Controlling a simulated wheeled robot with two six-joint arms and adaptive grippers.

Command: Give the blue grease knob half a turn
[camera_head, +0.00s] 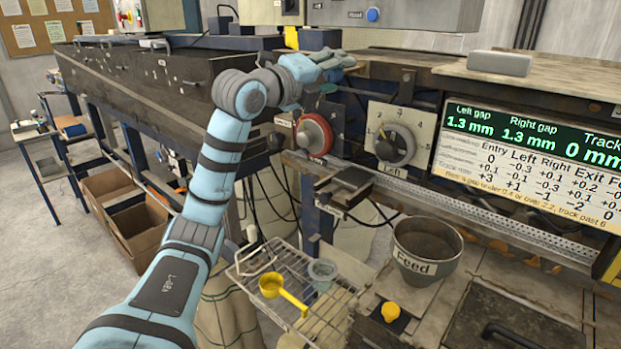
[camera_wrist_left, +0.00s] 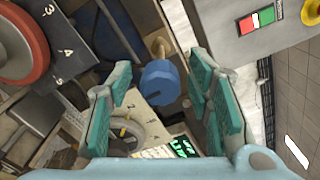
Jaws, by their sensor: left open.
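The blue grease knob (camera_wrist_left: 160,83) shows in the left wrist view on a brass-coloured stem. It lies between the two teal fingers of my left gripper (camera_wrist_left: 158,75), which is open with a gap on each side of the knob. In the head view my left gripper (camera_head: 338,63) reaches above the red handwheel and the grey dial. I cannot make out the grease knob there; the gripper seems to cover it. My right gripper is not in view.
A red handwheel (camera_head: 314,135) and a grey dial (camera_head: 396,146) sit just below the gripper. A grey control box (camera_head: 420,14) with a blue round button hangs above. A readout screen (camera_head: 530,150) stands at right. A Feed pot (camera_head: 427,250) and wire rack (camera_head: 262,262) are lower down.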

